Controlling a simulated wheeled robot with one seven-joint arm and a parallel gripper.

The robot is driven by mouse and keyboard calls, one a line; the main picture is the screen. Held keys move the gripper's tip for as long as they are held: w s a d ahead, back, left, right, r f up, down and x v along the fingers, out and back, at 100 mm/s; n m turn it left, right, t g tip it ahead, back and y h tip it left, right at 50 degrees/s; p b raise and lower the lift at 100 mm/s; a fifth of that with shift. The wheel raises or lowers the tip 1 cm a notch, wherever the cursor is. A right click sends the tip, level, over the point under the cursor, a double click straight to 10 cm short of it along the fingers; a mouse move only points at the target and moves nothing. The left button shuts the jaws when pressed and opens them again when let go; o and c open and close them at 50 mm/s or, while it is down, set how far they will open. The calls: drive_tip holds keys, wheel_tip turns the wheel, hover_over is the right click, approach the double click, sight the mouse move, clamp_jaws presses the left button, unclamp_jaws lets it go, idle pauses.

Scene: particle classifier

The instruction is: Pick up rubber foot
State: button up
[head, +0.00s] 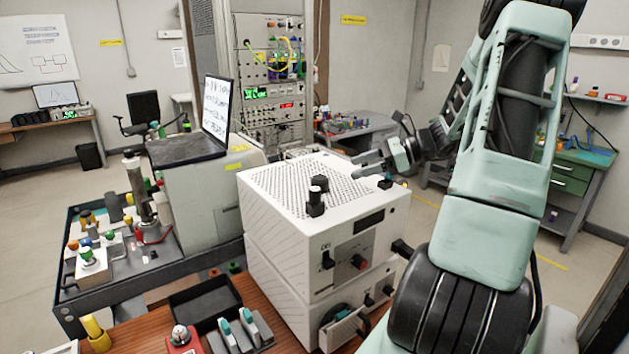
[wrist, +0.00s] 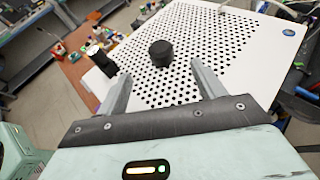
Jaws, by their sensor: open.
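A short black round piece, which looks like the rubber foot (head: 319,182), sits on the perforated white top of the instrument box (head: 277,188). In the wrist view the rubber foot (wrist: 161,53) stands on the holes, beyond and between the fingertips, without touching them. My gripper (head: 357,163) is open and empty, above the back right part of the box top. Its two fingers also show in the wrist view (wrist: 160,73), spread on either side of the foot's line.
A taller black knob-like piece (head: 315,204) stands close to the foot; it also shows in the wrist view (wrist: 102,60). A blue round sticker (wrist: 288,32) marks the box top. A laptop (head: 195,145) stands on the machine behind left. The rest of the perforated top is clear.

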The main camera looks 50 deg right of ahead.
sight(313, 181)
drive_tip(key=p+x, duration=0.2)
drive_tip(key=x, duration=0.6)
drive_tip(key=shift+p+x, duration=1.4)
drive_tip(key=shift+x, duration=1.15)
drive_tip(key=c, duration=1.1)
